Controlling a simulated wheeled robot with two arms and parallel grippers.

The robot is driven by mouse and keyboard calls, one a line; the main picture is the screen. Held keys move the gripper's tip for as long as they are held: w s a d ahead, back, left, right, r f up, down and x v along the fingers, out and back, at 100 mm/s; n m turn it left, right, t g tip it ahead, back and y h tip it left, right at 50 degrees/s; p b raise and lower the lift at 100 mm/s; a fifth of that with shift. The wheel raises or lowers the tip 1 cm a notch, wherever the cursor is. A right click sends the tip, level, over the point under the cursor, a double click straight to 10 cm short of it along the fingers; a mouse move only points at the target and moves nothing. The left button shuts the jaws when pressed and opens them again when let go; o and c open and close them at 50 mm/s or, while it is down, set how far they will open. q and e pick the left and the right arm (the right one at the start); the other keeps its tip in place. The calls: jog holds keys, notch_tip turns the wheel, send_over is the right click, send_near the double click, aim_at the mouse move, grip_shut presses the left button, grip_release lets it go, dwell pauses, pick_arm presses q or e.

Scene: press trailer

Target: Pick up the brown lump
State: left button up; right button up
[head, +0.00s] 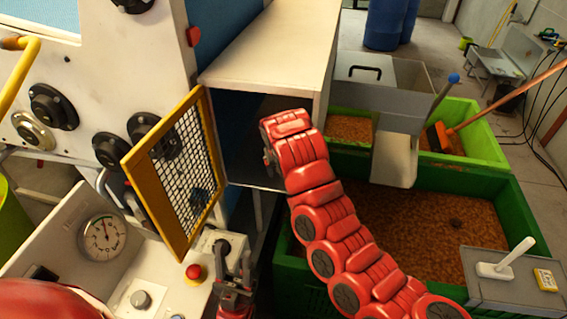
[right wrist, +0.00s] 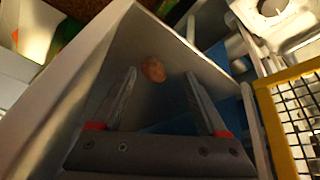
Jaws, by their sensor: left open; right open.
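The brown lump (right wrist: 153,69) shows in the right wrist view, small and rounded, inside the grey-walled box-like opening. It appears between the tips of my right gripper (right wrist: 161,76) and beyond them, with no contact visible. The right gripper's two fingers are spread and empty. In the head view my red right arm reaches into the opening of the white housing (head: 268,55), which hides its gripper and the lump. My left gripper (head: 235,268) is open at the bottom centre of the head view, beside the control panel, with nothing seen in it.
A yellow-framed mesh door (head: 180,175) stands open left of the opening. A panel with a gauge (head: 103,237) and red button (head: 194,272) is at lower left. A green crate (head: 500,200) of brown granules with a small dark spot lies right, below a metal chute (head: 394,158).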

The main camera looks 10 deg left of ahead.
jog(key=shift+w+a+r+p, duration=0.15)
jog(key=shift+w+p, duration=0.25)
jog(key=shift+w, duration=0.45)
jog(key=shift+w+a, duration=0.15)
jog(key=shift+w, duration=0.3)
jog(key=shift+w+p, duration=0.2)
jog(key=shift+p, duration=0.15)
jog(key=p+x, duration=0.2)
jog(key=x, duration=0.2)
jog(key=shift+s+f+p, duration=0.1)
jog(key=shift+f+p, duration=0.2)
jog(key=shift+a+f, duration=0.1)
jog(key=shift+f, duration=0.3)
jog(key=c, duration=1.1)
